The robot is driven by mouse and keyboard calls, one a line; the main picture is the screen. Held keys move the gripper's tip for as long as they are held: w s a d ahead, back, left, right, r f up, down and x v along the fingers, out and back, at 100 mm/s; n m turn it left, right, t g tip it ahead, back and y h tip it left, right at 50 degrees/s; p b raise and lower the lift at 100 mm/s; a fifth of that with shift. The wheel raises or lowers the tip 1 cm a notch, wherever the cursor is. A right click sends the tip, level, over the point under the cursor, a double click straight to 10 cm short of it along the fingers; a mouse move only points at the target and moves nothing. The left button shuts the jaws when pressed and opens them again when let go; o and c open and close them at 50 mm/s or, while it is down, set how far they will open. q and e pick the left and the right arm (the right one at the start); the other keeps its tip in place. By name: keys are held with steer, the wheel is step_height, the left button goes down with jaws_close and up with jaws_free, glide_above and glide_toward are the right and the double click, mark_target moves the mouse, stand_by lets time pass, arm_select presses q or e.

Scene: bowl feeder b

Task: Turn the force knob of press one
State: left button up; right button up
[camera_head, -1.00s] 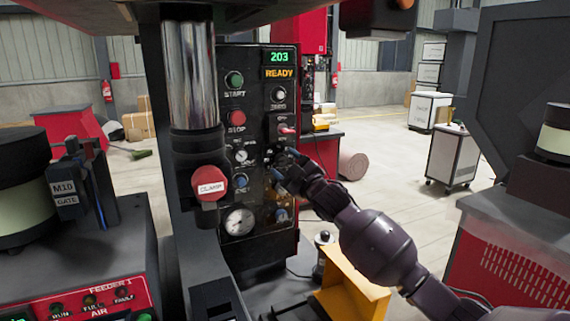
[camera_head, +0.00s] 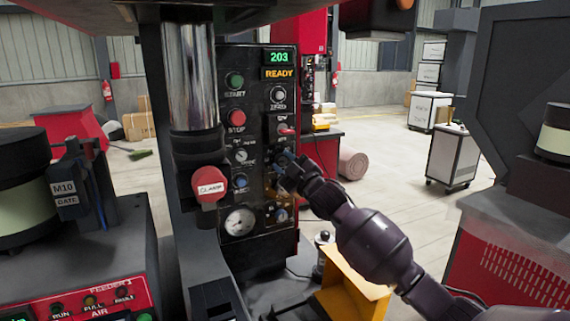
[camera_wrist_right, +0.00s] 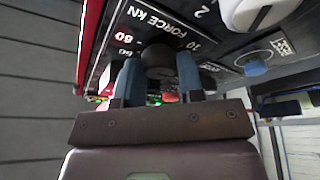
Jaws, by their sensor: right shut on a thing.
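The control panel of the press (camera_head: 258,85) stands in the middle of the head view, with a green 203 readout and a READY sign. In the right wrist view the dark round force knob (camera_wrist_right: 158,62) sits beside the FORCE KN lettering and scale numbers. My right gripper (camera_head: 283,160) is at the panel's right side. Its two blue fingers (camera_wrist_right: 160,75) stand on either side of the knob and are shut on it. In the head view the gripper hides the knob. My left gripper is not in view.
Left of the gripper are a red CLAMP button (camera_head: 209,186), a STOP button (camera_head: 236,117) and a pressure gauge (camera_head: 239,222). A yellow bracket (camera_head: 352,285) stands below my right forearm. Feeder 1 (camera_head: 90,290) is at the lower left. Open floor lies to the right of the panel.

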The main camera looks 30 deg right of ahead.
steer(key=m+t+h+p, duration=0.1)
steer(key=m, duration=0.3)
steer(key=shift+a+h+p, duration=0.1)
steer(key=shift+h+p, duration=0.2)
steer(key=shift+h, duration=0.1)
steer(key=m+h+p, duration=0.1)
steer(key=m, duration=0.3)
steer(key=shift+m+h+p, duration=0.95)
steer(key=shift+m+h, duration=0.25)
steer(key=shift+m, duration=0.5)
steer(key=shift+f+m, duration=0.1)
steer(key=shift+m, duration=0.3)
steer(key=o, duration=0.8)
steer(key=shift+o, duration=0.6)
